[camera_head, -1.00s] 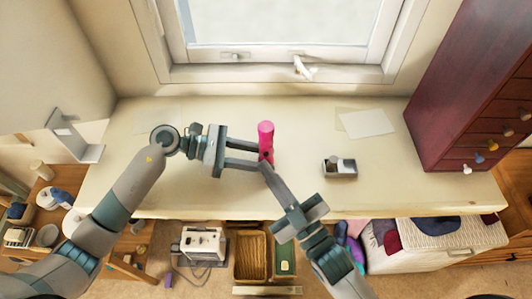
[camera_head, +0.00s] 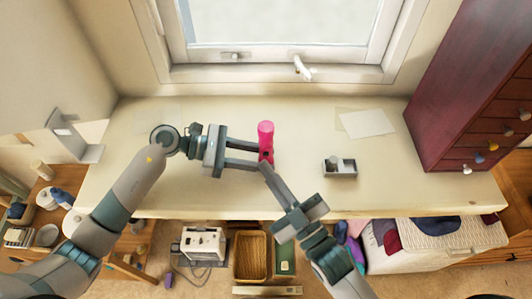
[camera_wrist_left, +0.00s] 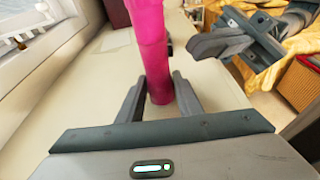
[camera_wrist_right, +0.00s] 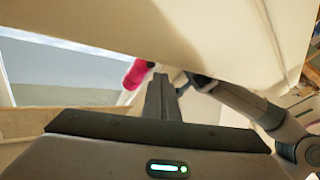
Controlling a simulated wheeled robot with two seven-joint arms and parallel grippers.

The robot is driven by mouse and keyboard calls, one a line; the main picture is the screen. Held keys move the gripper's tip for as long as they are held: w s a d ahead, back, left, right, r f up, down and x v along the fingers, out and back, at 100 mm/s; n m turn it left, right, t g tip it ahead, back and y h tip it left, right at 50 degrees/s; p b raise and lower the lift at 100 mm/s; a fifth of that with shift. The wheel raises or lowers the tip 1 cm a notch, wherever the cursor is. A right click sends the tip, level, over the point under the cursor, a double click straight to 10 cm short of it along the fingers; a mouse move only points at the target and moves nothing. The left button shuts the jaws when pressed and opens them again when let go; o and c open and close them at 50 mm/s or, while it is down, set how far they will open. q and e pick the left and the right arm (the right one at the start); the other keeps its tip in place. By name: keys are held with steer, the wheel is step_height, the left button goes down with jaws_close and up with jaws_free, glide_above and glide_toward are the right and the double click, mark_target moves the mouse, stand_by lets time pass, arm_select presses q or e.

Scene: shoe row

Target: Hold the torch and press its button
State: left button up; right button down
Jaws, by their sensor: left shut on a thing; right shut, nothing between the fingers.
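The pink torch (camera_head: 265,131) stands upright above the table, with its head at the top. It also shows in the left wrist view (camera_wrist_left: 151,42) and in the right wrist view (camera_wrist_right: 136,74). My left gripper (camera_head: 258,160) is shut on the torch's lower body, coming from the left; its fingers lie on either side of it in the left wrist view. My right gripper (camera_head: 264,168) is shut and empty, its tips close to the front side of the torch. I cannot tell whether they touch it. The button is not clearly visible.
The cream table (camera_head: 200,195) is mostly clear. A small grey box (camera_head: 340,171) stands to the right, with white paper (camera_head: 367,123) behind it. A dark red drawer cabinet (camera_head: 455,110) stands at the right end. The window (camera_head: 290,30) is behind.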

steer(key=shift+w, duration=0.1)
stand_by(0.3)
steer(key=shift+w, duration=0.3)
steer(key=shift+w, duration=0.4)
stand_by(0.8)
steer(key=shift+s, duration=0.85)
stand_by(0.3)
steer(key=shift+s, duration=2.5)
